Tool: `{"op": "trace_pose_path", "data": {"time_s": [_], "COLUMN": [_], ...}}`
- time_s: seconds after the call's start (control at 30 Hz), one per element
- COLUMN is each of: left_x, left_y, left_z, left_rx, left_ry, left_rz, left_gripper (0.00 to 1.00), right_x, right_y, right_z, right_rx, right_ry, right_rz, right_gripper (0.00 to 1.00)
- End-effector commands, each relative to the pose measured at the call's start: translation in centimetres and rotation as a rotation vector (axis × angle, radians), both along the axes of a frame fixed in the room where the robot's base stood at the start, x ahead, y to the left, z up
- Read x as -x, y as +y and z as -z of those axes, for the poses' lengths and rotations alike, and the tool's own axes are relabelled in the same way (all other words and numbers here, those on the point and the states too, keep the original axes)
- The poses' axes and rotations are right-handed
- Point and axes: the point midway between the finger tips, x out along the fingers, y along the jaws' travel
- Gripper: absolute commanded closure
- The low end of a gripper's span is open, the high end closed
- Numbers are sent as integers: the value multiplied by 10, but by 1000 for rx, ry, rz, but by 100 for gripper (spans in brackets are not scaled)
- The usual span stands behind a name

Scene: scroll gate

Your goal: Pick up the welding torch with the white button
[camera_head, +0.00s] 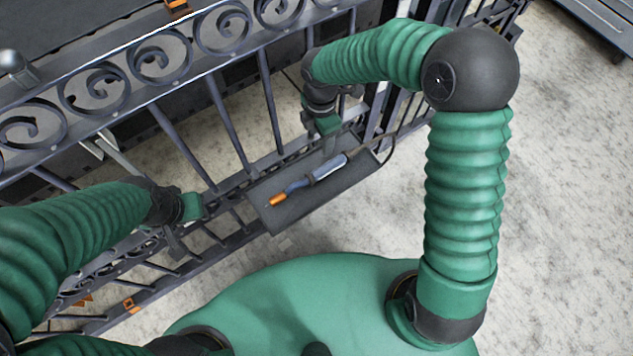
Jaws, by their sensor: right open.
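The welding torch (299,185) lies on a dark grey tray (287,216) fixed at the gate. It has an orange tip at its lower left, a blue-grey body with a pale stretch, and a dark cable running off to the right. A white button cannot be made out clearly at this size. My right gripper (329,146) is open and points down just above the torch's handle end; whether it touches the torch cannot be told. My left gripper (178,240) is at the gate bars, left of the tray, apart from the torch. Its jaws are too small and dark to read.
The dark metal scroll gate (213,103) runs from the lower left to the upper right behind the tray. A dark surface (75,32) lies beyond it. The pale floor (566,200) at the right is clear. A grey metal unit (598,22) stands at the upper right.

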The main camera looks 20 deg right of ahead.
Motion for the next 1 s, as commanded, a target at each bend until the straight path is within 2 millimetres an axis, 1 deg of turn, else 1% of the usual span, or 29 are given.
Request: {"op": "trace_pose_path", "data": {"time_s": [0.03, 0.1, 0.17, 0.4, 0.5, 0.6, 0.67, 0.77, 0.9, 1.0], "left_x": [0, 0, 0, 0, 0, 0, 0, 0, 0, 0], "left_y": [0, 0, 0, 0, 0, 0, 0, 0, 0, 0], "left_z": [14, 17, 19, 41, 48, 51, 52, 58, 76, 80], "left_rx": [0, 0, 0, 0, 0, 0, 0, 0, 0, 0], "left_ry": [-1, -2, -2, -2, -2, -2, -2, -2, -2, -2], "left_rz": [0, 0, 0, 1, 1, 1, 1, 0, 0, 1], "left_gripper": [64, 64, 64, 64, 64, 64, 64, 64, 64, 64], "right_x": [-6, -10, -11, -10, -10, -10, -10, -7, -1, -1], "right_y": [-1, -4, -6, -7, -6, -5, -4, -6, -8, -8], "right_z": [17, 24, 34, 98, 119, 130, 134, 145, 173, 185], "right_rx": [-7, -14, -17, -19, -17, -14, -14, -15, -16, -17], "right_ry": [6, 9, 12, 14, 13, 11, 10, 11, 13, 11], "right_rz": [-57, -108, -122, -120, -118, -119, -119, -119, -118, -117], "right_gripper": [44, 44, 44, 44, 44, 44, 44, 44, 44, 44]}}
